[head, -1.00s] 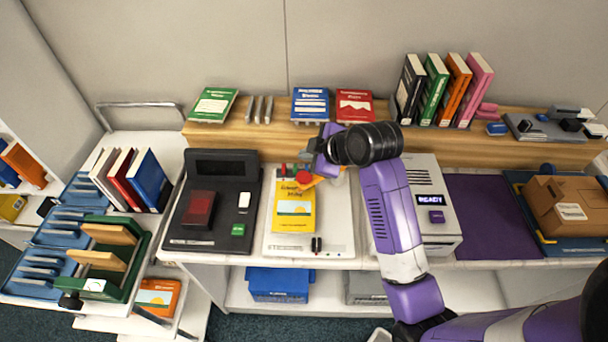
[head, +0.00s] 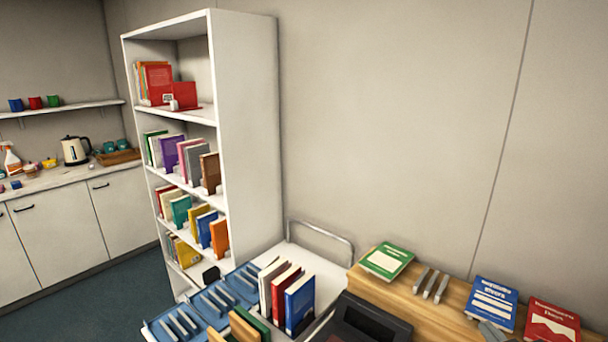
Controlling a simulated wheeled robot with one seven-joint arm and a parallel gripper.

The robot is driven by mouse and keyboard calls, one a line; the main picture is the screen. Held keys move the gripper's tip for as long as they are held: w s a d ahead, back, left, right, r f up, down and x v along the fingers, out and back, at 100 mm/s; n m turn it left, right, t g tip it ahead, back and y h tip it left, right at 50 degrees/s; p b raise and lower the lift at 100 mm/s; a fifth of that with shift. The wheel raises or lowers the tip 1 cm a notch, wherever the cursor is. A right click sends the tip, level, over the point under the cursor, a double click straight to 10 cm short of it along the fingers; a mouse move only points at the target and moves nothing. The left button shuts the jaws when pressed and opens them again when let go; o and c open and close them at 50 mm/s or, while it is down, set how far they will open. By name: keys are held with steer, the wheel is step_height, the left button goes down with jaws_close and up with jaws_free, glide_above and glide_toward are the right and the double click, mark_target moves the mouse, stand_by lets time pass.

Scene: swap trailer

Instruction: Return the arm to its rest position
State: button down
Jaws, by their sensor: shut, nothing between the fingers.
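The gripper is shut and holds nothing. The rest of my arm is out of the frame, so its pose is hidden.
A red book (head: 551,322) and a green book (head: 387,260) lie on the wooden ledge (head: 424,310). Left of it stand a cart with upright books (head: 299,301) and blue racks (head: 215,303). A tall white bookcase (head: 247,140) stands behind. Floor is open at the lower left.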

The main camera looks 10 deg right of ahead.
steer(key=s+a+f+y+b, duration=0.2)
steer(key=s+a+f, duration=0.2)
steer(key=s+a, duration=0.8)
steer(key=s+a+f+m+t+y+b, duration=0.1)
steer(key=s+a+f+y+b, duration=0.2)
steer(key=s+a, duration=0.9)
steer(key=s+f, duration=0.1)
steer(key=s, duration=0.6)
steer(key=shift+s+a+f, duration=0.35)
steer(key=shift+f, duration=0.05)
